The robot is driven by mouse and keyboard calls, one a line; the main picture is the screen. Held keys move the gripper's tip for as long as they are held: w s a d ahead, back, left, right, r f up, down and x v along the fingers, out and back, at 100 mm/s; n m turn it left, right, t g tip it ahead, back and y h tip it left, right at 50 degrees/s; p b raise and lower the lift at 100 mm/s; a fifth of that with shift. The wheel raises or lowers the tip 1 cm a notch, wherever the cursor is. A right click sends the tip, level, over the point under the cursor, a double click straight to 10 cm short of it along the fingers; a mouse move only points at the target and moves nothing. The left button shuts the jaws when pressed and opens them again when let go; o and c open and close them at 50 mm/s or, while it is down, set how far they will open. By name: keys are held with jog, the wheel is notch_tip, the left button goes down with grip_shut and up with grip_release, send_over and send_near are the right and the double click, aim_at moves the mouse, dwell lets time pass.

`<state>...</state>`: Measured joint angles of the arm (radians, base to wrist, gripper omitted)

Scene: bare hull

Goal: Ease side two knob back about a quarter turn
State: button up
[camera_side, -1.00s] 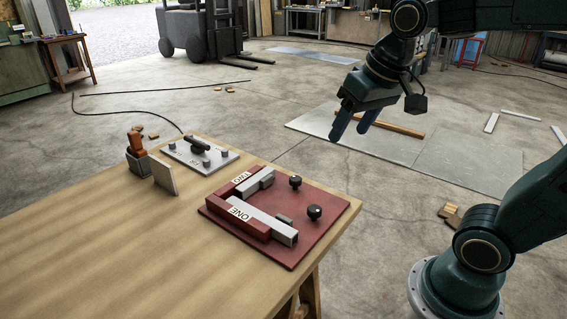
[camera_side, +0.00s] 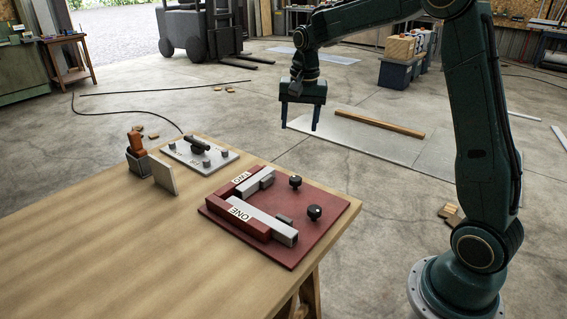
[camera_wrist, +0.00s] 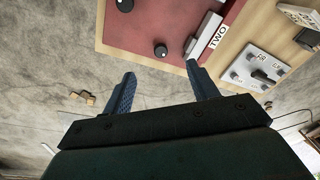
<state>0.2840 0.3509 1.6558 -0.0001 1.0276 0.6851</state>
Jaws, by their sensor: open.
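A dark red plate (camera_side: 285,245) lies on the wooden bench and carries two sides labelled ONE and TWO. The side two knob (camera_side: 295,181) is black and round, beyond the side one knob (camera_side: 314,212). Both show in the wrist view, the side two knob (camera_wrist: 161,51) nearer my fingers and the side one knob (camera_wrist: 125,5) at the top edge. Grey bars (camera_side: 262,218) run from a red block toward the knobs. My gripper (camera_side: 300,128) is open and empty, above and apart from the plate, fingers pointing down. No pointer mark on the knobs is readable.
A pale panel (camera_side: 222,155) with a dark handle and small knobs lies at the bench's far end. Nearby stand an orange-handled tool (camera_side: 137,143) in a dark holder and an upright grey plate (camera_side: 162,177). The bench's near left surface is clear.

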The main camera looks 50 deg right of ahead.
aim_at(296, 178)
jog(key=w+d+f+m+g, duration=0.1)
jog(key=w+d+f+m, duration=0.2)
jog(key=f, duration=0.5)
jog(key=w+d, duration=0.1)
jog(key=d, duration=0.1)
jog(key=shift+w+d+f, duration=0.2)
jog(key=shift+w+d, duration=0.2)
jog(key=shift+f, duration=0.1)
jog(key=shift+f, duration=6.8)
jog(key=shift+c, duration=0.5)
jog(key=c, duration=0.9)
